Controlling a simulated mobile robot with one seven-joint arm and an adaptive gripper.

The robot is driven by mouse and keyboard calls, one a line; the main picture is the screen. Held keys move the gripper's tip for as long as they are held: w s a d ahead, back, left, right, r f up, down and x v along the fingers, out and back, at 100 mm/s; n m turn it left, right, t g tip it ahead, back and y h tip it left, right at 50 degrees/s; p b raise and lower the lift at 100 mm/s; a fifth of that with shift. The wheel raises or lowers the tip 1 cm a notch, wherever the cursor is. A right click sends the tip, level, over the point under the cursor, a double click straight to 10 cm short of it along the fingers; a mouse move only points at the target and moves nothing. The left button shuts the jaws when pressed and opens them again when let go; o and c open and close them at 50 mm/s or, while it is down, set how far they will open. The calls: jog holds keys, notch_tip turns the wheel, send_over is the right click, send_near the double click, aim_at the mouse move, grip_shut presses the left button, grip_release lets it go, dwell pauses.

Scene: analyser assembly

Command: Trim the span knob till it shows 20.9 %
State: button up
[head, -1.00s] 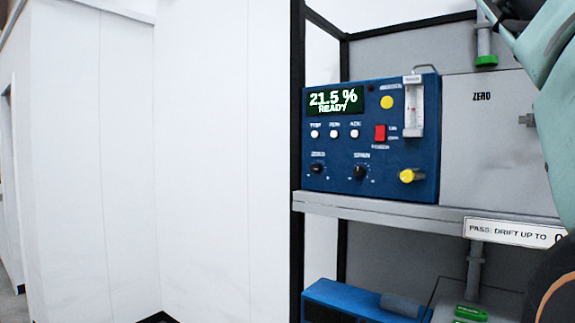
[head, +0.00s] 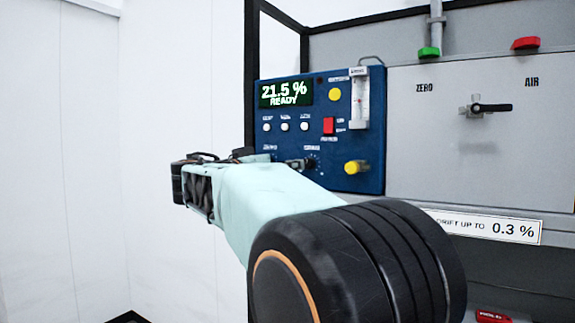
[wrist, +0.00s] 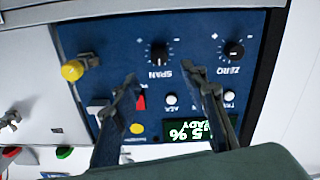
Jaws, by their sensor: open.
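The blue analyser (head: 350,180) stands on the shelf, and its display (head: 285,94) reads 21.5 % READY. The black span knob (wrist: 159,54) shows in the wrist view, where the panel appears upside down. It sits just beyond the tips of my gripper (wrist: 161,76), roughly between their lines. My gripper is open and empty; I cannot see any contact with the knob. In the head view my arm covers the lower left of the panel, and the span knob (head: 310,163) is only partly visible.
The zero knob (wrist: 233,50) is beside the span knob. A yellow knob (head: 356,167), a red switch (head: 328,125) and a flowmeter (head: 360,100) are close by. A grey panel with a black valve handle (head: 491,108) stands to the right. White wall fills the left.

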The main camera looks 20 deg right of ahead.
aim_at(307, 164)
jog(key=p+x, duration=0.2)
jog(key=x, duration=0.2)
jog(key=p+x, duration=0.2)
jog(key=x, duration=0.3)
jog(key=shift+w+d+r, duration=0.15)
jog(key=shift+d+r, duration=0.05)
jog(key=shift+d, duration=0.1)
jog(key=shift+w+d+f, duration=0.15)
jog(key=shift+w+d, duration=0.1)
jog(key=shift+c, duration=0.3)
grip_shut()
